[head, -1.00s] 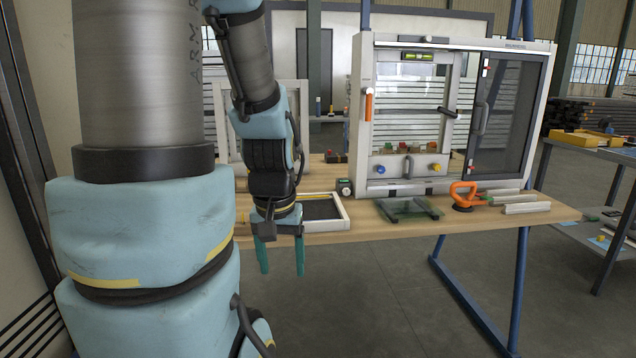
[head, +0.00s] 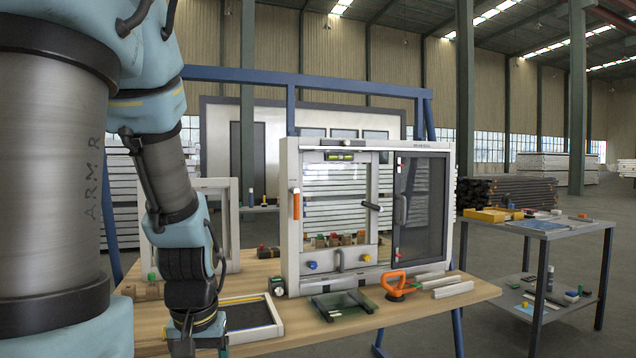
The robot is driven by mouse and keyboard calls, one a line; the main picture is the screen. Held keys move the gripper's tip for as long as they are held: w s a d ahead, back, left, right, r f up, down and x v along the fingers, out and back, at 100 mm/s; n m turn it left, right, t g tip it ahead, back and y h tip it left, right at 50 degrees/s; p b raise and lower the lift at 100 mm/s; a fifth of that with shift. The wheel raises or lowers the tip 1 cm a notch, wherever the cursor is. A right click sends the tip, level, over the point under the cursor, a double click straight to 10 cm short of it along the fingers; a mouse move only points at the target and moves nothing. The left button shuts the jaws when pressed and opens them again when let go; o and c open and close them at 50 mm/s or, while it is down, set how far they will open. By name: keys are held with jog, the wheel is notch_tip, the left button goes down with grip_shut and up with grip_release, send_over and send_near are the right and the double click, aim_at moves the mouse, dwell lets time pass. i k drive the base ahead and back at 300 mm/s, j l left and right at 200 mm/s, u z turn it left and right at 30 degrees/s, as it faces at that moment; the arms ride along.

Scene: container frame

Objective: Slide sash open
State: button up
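The white window unit (head: 291,205) stands upright at the back of the wooden bench. Its left part is a clear sash with a level vial on top and a black lever handle (head: 371,206) on its right side. Its right part is a dark sash (head: 428,205) in a grey frame, with a vertical handle (head: 401,210) near its left edge. An orange handle (head: 296,204) is on the unit's left post. My gripper (head: 197,347) hangs at the bottom edge, left of the unit and apart from it. Its fingers are cut off by the picture edge.
A small framed screen (head: 277,322), a glass pane (head: 341,306) and an orange suction lifter (head: 394,286) lie on the bench (head: 459,296) before the unit. Pale strips (head: 452,290) lie to the right. A grey side table (head: 555,228) stands further right, across open floor.

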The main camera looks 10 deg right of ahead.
aim_at(341, 258)
jog(key=i+l+u, duration=0.35)
jog(key=l, duration=0.45)
jog(key=l+u, duration=0.35)
jog(key=l, duration=0.45)
jog(key=i+l+u, duration=0.1)
jog(key=l+u, duration=0.25)
jog(key=l, duration=0.5)
